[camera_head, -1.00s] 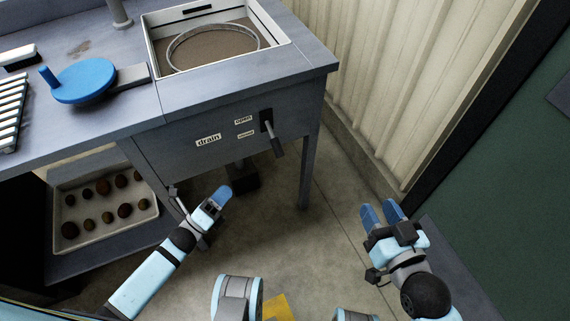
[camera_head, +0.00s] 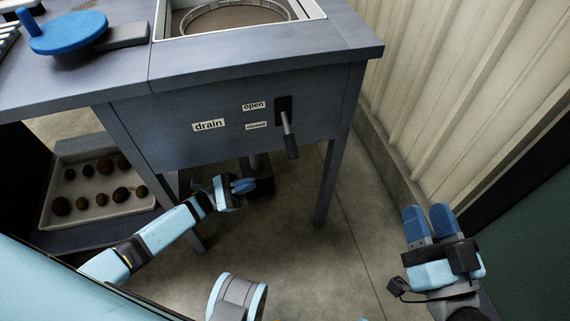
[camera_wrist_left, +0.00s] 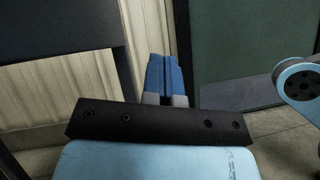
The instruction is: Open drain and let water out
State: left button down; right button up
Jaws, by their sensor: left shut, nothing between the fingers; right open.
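The drain lever (camera_head: 289,140) sticks out of a black slot on the front panel of the grey bench. Its handle slopes down and outward, beside the "closed" label (camera_head: 256,126) and below the "open" label (camera_head: 254,106). A "drain" label (camera_head: 209,125) is further left. The sink basin (camera_head: 238,22) sits in the bench top above; I cannot tell its water level. My left gripper (camera_head: 243,186) is shut and empty, below and left of the lever, apart from it. Its blue fingers also show together in the left wrist view (camera_wrist_left: 165,78). My right gripper (camera_head: 430,221) is open and empty, right of and below the lever.
A tray (camera_head: 100,218) of several potatoes stands on the lower shelf at left. A corrugated wall (camera_head: 440,90) bounds the right side.

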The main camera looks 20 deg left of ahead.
aim_at(289, 136)
pick_arm(q)
jog(key=s+a+r+x, duration=0.1)
jog(key=r+x, duration=0.1)
jog(key=x, duration=1)
jog(key=shift+d+r, duration=0.35)
jog(key=shift+r, duration=0.05)
